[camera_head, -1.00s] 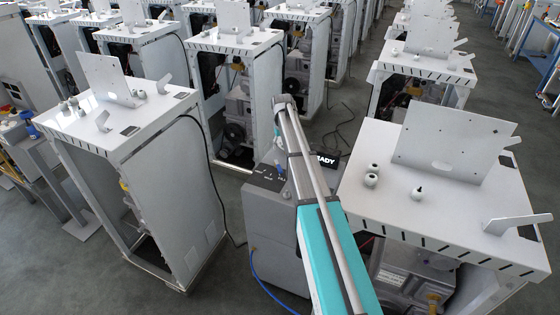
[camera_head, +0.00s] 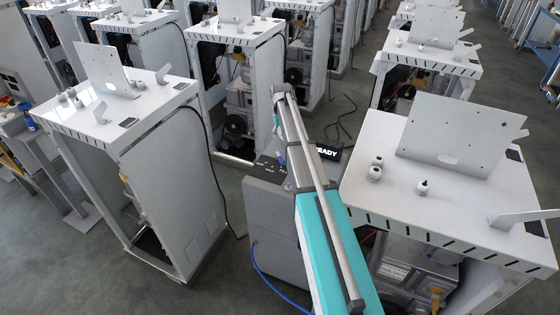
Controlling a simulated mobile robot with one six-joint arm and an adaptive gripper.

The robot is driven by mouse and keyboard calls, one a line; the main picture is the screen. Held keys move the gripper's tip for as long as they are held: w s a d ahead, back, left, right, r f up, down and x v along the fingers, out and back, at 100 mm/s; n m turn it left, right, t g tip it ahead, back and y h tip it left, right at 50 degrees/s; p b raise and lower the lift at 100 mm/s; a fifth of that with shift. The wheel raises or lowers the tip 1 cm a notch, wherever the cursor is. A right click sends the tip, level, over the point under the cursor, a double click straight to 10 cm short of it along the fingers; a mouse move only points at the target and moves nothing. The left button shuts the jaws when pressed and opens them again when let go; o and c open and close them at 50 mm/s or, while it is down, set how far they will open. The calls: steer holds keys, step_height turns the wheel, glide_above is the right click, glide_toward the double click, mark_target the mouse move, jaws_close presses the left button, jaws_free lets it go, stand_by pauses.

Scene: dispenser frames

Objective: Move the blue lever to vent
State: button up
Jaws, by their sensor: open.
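A grey box (camera_head: 262,208) stands in the middle, between the white cabinets. Its top has small marked controls and a dark display reading "READY", partly covered by my arm. A small blue piece (camera_head: 282,161) that looks like the blue lever stands on the box top, just left of my arm. Its exact setting and the label beside it are too small to read. My teal and grey arm reaches from the bottom centre up over the box. My gripper does not show; the far end of the arm is seen without its fingers.
A white cabinet (camera_head: 374,212) with an upright plate and small knobs stands close on the right. Another white cabinet (camera_head: 165,186) stands on the left. Further rows of cabinets fill the background. A blue cable (camera_head: 268,281) runs at the box's lower left. Grey floor is open at the lower left.

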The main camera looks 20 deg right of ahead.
mark_target(281, 160)
steer(key=shift+f+b, duration=6.3)
steer(key=shift+f, duration=0.2)
